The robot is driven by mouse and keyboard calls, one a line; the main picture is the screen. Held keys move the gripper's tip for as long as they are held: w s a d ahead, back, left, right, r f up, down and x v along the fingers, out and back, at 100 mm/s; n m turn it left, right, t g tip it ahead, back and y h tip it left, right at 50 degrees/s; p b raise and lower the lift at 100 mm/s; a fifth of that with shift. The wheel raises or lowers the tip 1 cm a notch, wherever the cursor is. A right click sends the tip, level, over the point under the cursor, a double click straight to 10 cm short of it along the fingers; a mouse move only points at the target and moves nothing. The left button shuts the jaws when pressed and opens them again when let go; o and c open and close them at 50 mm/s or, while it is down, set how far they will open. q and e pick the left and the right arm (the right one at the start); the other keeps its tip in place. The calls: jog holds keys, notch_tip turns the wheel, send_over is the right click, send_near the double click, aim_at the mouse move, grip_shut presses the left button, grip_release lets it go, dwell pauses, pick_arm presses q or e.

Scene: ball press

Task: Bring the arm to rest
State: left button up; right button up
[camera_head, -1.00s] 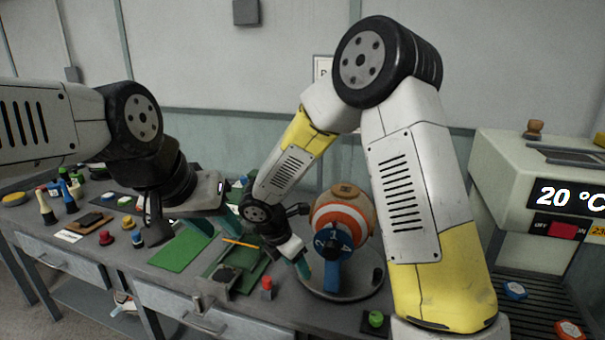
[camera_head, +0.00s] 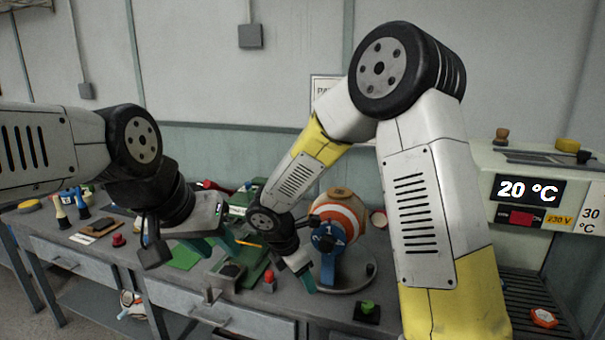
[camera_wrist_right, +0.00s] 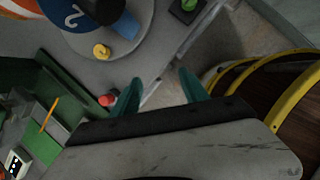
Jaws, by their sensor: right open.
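My left gripper (camera_head: 214,246) comes in from the left in the head view. Its teal fingers point down over the bench, apart and with nothing seen between them. My right gripper (camera_head: 305,283) hangs in front of the press with the orange, white and blue ball (camera_head: 340,217), at its left front side. In the right wrist view my right gripper (camera_wrist_right: 160,92) is open, its two teal fingers wide apart and empty.
A red-topped peg (camera_head: 269,278) and a green button (camera_head: 367,308) stand near the bench's front edge. Green trays (camera_head: 250,268) lie left of the press. A machine with a 20 °C display (camera_head: 529,190) stands at right. Yellow-rimmed round shapes (camera_wrist_right: 262,66) show in the wrist view.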

jog(key=s+d+r+m+t+y, duration=0.1)
jog(key=s+d+r+m+y, duration=0.1)
jog(key=s+d+r+m, duration=0.5)
jog(key=s+d+r+m+t+y, duration=0.2)
jog(key=s+d+r+m+y, duration=0.1)
jog(key=s+d+r+m, duration=0.4)
jog(key=s+r+m, duration=0.3)
jog(key=r+m, duration=0.4)
jog(key=m, duration=0.3)
jog(key=shift+s+d+r, duration=0.15)
